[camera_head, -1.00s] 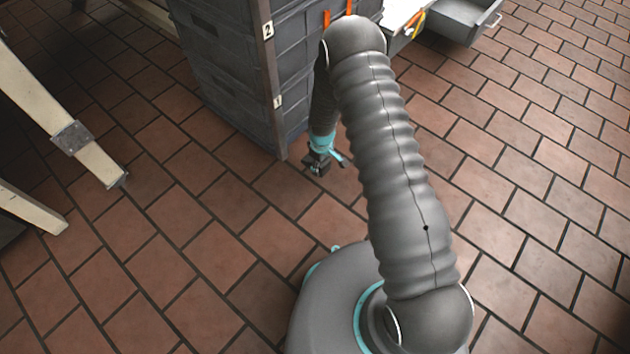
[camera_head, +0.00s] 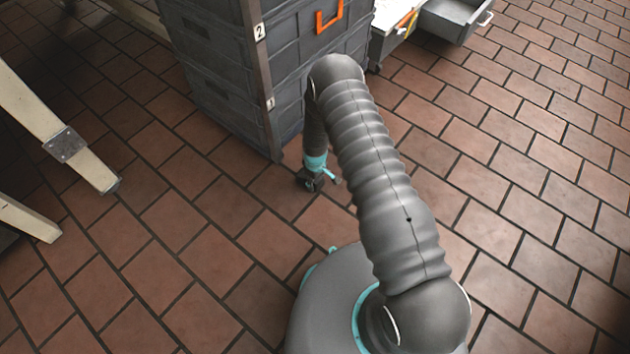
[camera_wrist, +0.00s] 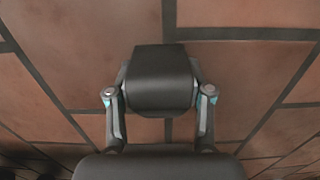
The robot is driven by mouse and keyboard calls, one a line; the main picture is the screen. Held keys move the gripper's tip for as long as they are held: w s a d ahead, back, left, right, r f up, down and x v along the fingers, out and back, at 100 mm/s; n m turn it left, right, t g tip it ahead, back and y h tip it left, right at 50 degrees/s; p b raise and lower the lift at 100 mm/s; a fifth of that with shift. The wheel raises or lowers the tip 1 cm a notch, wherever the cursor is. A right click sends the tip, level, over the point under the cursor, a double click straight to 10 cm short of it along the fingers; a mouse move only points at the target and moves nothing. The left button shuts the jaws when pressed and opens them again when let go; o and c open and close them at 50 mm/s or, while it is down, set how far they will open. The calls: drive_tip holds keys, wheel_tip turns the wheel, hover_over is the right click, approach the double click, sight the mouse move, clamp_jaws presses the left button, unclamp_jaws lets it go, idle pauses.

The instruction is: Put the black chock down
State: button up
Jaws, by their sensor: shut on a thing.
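The black chock (camera_wrist: 160,80) is a dark, smooth block between the two fingers of my gripper (camera_wrist: 159,96) in the wrist view. The fingers are shut on it from both sides. Red-brown floor tiles fill the view around it; I cannot tell whether the chock touches them. In the head view my gripper (camera_head: 313,183) points down low over the tiles, just right of the foot of the grey drawer stack. There the chock is small and dark and hard to tell from the gripper.
The grey drawer stack (camera_head: 215,75), with labels 1 and 2 and an orange handle (camera_head: 329,17), stands close behind my gripper. A grey cart with an open drawer (camera_head: 452,20) is at the top right. Pale wooden legs (camera_head: 75,150) stand at the left. The tiled floor (camera_head: 540,210) is clear.

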drive_tip(key=shift+f, duration=0.15)
drive_tip(key=o, duration=1.2)
